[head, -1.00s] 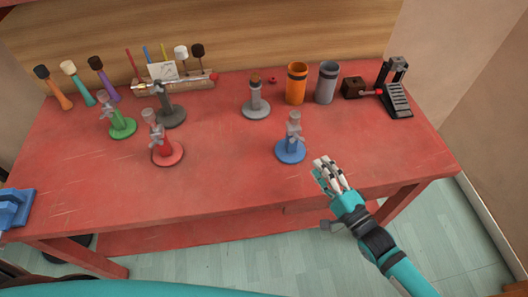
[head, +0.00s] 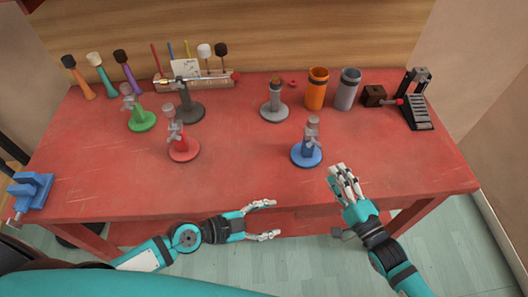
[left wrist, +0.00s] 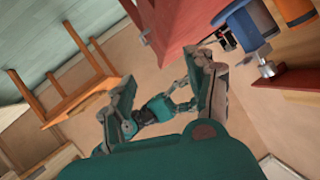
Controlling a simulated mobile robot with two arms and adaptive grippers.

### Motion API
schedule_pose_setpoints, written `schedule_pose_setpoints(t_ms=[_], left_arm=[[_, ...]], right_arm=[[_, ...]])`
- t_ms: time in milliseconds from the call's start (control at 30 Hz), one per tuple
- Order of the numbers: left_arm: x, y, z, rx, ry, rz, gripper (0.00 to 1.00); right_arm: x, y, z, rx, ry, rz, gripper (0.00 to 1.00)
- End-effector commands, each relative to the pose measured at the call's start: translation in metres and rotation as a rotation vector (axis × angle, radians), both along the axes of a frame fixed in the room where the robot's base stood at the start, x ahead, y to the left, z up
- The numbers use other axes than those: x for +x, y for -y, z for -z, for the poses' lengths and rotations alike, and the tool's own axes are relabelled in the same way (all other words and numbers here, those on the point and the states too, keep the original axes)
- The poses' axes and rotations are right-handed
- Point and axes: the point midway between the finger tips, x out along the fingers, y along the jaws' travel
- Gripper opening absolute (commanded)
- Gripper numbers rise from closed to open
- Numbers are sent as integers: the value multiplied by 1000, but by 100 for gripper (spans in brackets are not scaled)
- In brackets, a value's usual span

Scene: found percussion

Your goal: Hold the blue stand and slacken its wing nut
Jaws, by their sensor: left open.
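The blue stand (head: 307,155) is upright on the red table, right of centre near the front. Its grey post carries a light clamp piece (head: 311,134); the wing nut is too small to make out clearly. My left gripper (head: 272,219) is open and empty, in front of the table's front edge, nearer me and to the left of the blue stand. My right gripper (head: 343,180) is over the table's front edge, right of the blue stand and apart from it. Its fingers point toward the table; their gap is unclear.
A red stand (head: 184,151), a green stand (head: 143,121) and grey stands stand on the table (head: 240,180). An orange cup (head: 317,90), a grey cup (head: 347,92) and a black pedal (head: 416,112) are at back right. A blue vise (head: 31,190) is at far left.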

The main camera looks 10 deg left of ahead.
Motion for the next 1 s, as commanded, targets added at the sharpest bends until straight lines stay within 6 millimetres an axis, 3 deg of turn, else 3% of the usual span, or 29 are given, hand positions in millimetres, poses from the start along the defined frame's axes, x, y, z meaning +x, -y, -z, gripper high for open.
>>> schedule_pose_setpoints(t_ms=[33,200,400,633,1000], left_arm=[[21,0,-23,-86,11,-64,56],[74,-13,-83,-338,16,-244,56],[103,-31,-122,-512,12,-357,56],[121,-27,-129,-547,10,-379,56],[178,16,-130,-550,10,-379,56]], right_arm=[[0,0,0,0,0,0,38],[0,0,0,0,0,0,38],[0,0,0,0,0,0,38],[0,0,0,0,0,0,38],[0,0,0,0,0,0,38]])
